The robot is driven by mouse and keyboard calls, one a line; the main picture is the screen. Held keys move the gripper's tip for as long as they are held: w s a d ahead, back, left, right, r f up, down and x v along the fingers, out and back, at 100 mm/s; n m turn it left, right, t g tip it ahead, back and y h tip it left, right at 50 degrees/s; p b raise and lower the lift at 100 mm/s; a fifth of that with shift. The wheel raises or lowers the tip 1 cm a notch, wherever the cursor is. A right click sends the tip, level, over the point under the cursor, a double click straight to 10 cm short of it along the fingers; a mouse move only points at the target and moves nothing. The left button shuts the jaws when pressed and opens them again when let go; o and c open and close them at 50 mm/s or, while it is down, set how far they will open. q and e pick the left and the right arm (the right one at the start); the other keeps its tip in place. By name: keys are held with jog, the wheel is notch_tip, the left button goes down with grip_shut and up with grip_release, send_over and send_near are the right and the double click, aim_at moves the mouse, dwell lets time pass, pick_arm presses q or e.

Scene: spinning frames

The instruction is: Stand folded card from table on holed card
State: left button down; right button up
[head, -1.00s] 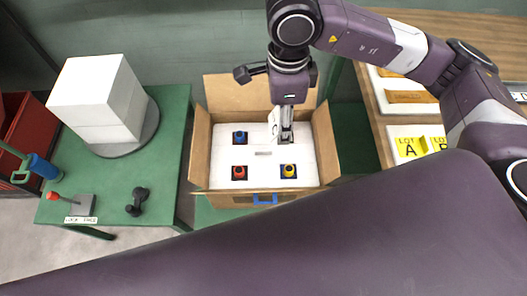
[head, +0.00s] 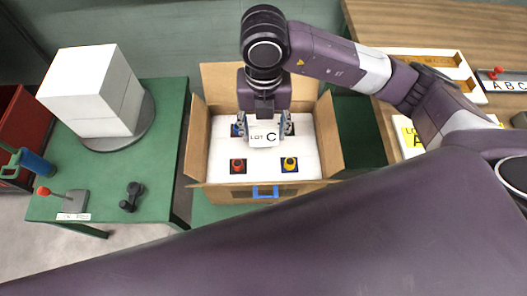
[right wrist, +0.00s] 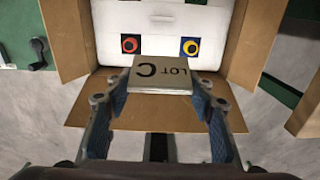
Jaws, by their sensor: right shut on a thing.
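The folded card (head: 264,139) is white and reads "LOT C". My right gripper (head: 265,126) is shut on it, one finger at each side edge, and holds it over the holed card (head: 262,167). The holed card is a white sheet inside an open cardboard box, with square cut-outs showing red, yellow and blue round pieces. In the right wrist view the folded card (right wrist: 161,76) appears upside down between the fingers, in front of the holed card (right wrist: 160,46). I cannot tell whether the cards touch. My left gripper is not in view.
The open box (head: 196,160) has raised flaps around the holed card. A green table (head: 160,165) at left bears a white block stack (head: 98,88), a red-knobbed lever (head: 70,203) and a black part (head: 132,196). A wooden table (head: 430,30) at right holds a yellow lot card (head: 411,138).

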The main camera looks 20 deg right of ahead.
aim_at(264, 169)
notch_tip(264, 169, down, 18)
jog(key=shift+f, duration=0.1)
dwell(0.4)
jog(key=shift+f, duration=0.1)
jog(key=o, duration=0.8)
notch_tip(264, 169, up, 12)
jog(key=p, duration=0.9)
jog(key=shift+r, duration=0.2)
